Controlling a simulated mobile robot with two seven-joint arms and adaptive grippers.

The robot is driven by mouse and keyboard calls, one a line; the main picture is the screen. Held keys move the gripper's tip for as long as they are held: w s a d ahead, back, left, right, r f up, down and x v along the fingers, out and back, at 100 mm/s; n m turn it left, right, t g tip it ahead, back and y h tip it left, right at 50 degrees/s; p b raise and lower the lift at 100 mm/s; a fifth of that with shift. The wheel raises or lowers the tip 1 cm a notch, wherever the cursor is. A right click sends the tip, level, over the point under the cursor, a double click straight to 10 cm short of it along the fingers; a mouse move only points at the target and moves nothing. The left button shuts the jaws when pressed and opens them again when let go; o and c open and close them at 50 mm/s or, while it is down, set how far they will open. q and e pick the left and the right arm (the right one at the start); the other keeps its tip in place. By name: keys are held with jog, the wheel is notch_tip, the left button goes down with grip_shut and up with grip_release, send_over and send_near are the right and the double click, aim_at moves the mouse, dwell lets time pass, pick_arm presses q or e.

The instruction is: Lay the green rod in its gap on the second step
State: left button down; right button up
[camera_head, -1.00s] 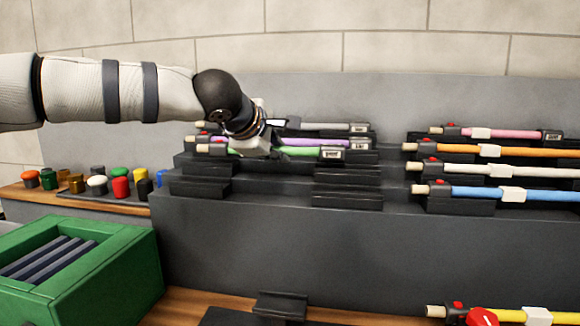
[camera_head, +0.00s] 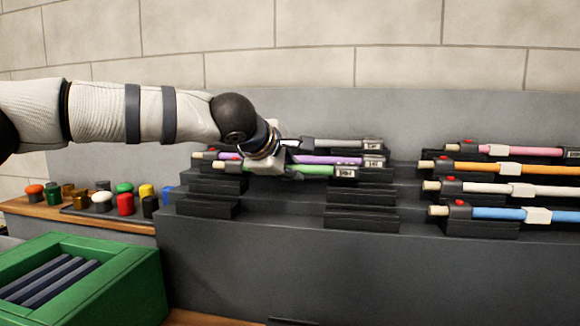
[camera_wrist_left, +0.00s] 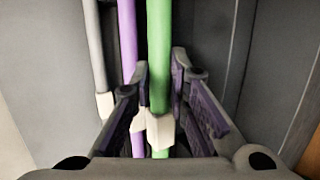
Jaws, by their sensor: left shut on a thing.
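The green rod (camera_head: 318,169) has a pale left tip and a label block at its right end. My left gripper (camera_head: 280,163) is shut on it near the middle. In the left wrist view, the left gripper's fingers (camera_wrist_left: 161,82) sit on either side of the green rod (camera_wrist_left: 159,45), by its white collar. The rod lies level at the second step from the front, in line with its two dark cradles (camera_head: 362,196). I cannot tell whether it touches them. My gripper hides part of the rod. My right gripper is not in view.
A purple rod (camera_head: 325,160) lies close behind the green one, and a grey rod (camera_head: 335,144) behind that. The front step's cradles (camera_head: 207,206) are empty. Pink, orange, white (camera_head: 480,188) and blue rods lie to the right. A green crate (camera_head: 140,290) stands front left.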

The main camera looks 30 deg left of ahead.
pick_arm(q)
jog(key=shift+f, duration=0.15)
jog(key=shift+f, duration=0.9)
jog(key=c, duration=1.5)
grip_release()
jog(key=shift+o, duration=0.2)
jog(key=v, duration=1.2)
